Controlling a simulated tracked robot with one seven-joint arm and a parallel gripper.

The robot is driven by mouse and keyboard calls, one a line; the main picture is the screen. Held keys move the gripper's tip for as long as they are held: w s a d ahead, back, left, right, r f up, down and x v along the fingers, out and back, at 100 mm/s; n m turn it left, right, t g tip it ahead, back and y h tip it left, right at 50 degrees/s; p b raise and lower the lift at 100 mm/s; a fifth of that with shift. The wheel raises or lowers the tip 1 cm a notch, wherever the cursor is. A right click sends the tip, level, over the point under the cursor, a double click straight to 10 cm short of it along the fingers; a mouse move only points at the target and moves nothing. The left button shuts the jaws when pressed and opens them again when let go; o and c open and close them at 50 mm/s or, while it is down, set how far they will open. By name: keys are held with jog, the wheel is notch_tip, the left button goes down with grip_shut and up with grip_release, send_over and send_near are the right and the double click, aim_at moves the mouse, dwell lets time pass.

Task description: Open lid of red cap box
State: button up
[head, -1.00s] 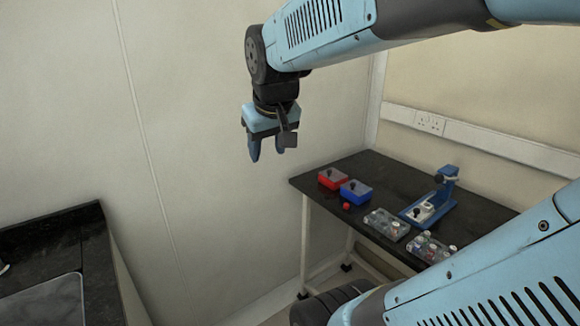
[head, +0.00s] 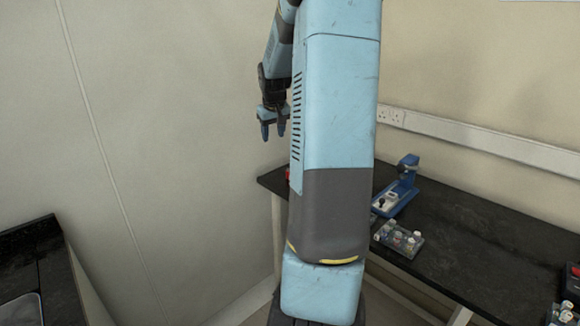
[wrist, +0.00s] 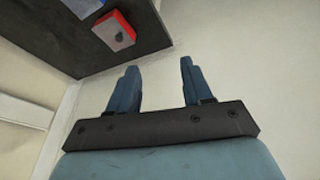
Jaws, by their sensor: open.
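The red box (wrist: 114,30) shows in the wrist view on the dark table, at the upper left. It has red sides, a greyish top and a dark knob on the top. In the head view only a sliver of red (head: 288,173) shows beside my arm, which hides the rest. My gripper (head: 273,133) hangs in the air above and to the left of the table's far corner. Its blue fingers (wrist: 159,70) are apart and empty in the wrist view, well clear of the red box.
A blue box (wrist: 82,6) sits beside the red one, cut off by the frame. On the dark table (head: 465,235) stand a blue device (head: 402,187) and a clear rack of vials (head: 398,239). A dark counter (head: 35,262) is at the lower left. Walls stand close behind.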

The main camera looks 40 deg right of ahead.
jog(key=w+d+f+m, duration=0.1)
jog(key=d+f, duration=0.3)
jog(key=d, duration=0.3)
jog(key=d+f, duration=0.4)
jog(key=d, duration=0.3)
jog(key=shift+t+y, duration=0.3)
jog(key=x, duration=1.3)
jog(key=shift+w+d, duration=0.25)
grip_shut()
